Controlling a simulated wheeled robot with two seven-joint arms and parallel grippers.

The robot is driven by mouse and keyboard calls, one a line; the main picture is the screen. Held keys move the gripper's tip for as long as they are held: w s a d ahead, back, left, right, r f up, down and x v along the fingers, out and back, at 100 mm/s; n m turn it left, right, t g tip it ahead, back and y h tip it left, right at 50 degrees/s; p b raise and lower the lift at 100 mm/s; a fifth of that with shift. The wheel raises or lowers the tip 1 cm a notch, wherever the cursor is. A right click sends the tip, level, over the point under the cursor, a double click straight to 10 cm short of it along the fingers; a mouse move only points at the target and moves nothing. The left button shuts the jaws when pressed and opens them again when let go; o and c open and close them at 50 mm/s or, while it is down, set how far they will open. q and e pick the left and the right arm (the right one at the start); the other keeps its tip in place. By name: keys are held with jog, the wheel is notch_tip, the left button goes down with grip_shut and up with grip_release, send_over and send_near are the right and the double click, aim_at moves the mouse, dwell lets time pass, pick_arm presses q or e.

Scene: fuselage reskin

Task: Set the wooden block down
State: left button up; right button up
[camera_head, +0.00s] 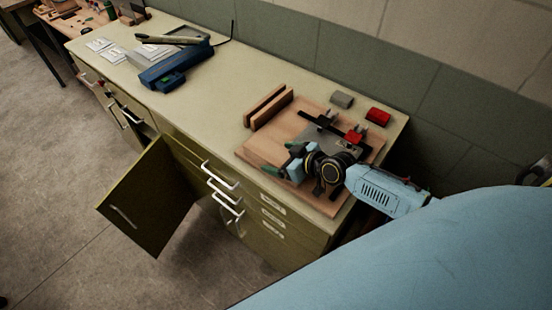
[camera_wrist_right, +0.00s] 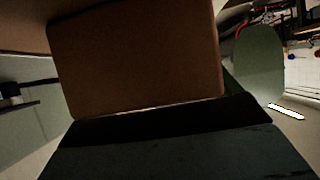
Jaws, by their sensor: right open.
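My right gripper (camera_head: 283,159) is open above the left part of a wooden board (camera_head: 257,150) on the bench, its green-tipped fingers pointing left. In the right wrist view a plain brown wooden block (camera_wrist_right: 135,60) fills the upper middle, very close to the camera, just beyond a dark finger (camera_wrist_right: 170,150). Whether it touches the fingers cannot be told. In the head view I cannot make out this block apart from the board. My left gripper is not in view.
A grey block (camera_head: 342,100) and a red block (camera_head: 378,117) stand near the wall. A grey plate with dark clamps (camera_head: 325,125) is on the board. The bench middle (camera_head: 225,95) is clear. A cabinet door (camera_head: 150,195) hangs open.

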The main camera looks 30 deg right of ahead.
aim_at(280, 157)
jog(key=shift+w+a+f, duration=0.15)
jog(key=shift+w, duration=0.1)
jog(key=shift+c, duration=0.2)
jog(key=c, duration=1.4)
jog(key=shift+o, duration=0.2)
notch_tip(280, 157, up, 10)
jog(key=shift+r+p, duration=0.1)
jog(key=shift+p, duration=0.65)
jog(key=s+a+m+t+h+b, duration=0.1)
jog(key=s+a+m+h+b, duration=0.3)
jog(key=b, duration=1)
jog(key=shift+s+a+f+h+b, duration=0.35)
jog(key=shift+s+a, duration=0.6)
jog(key=shift+a, duration=0.45)
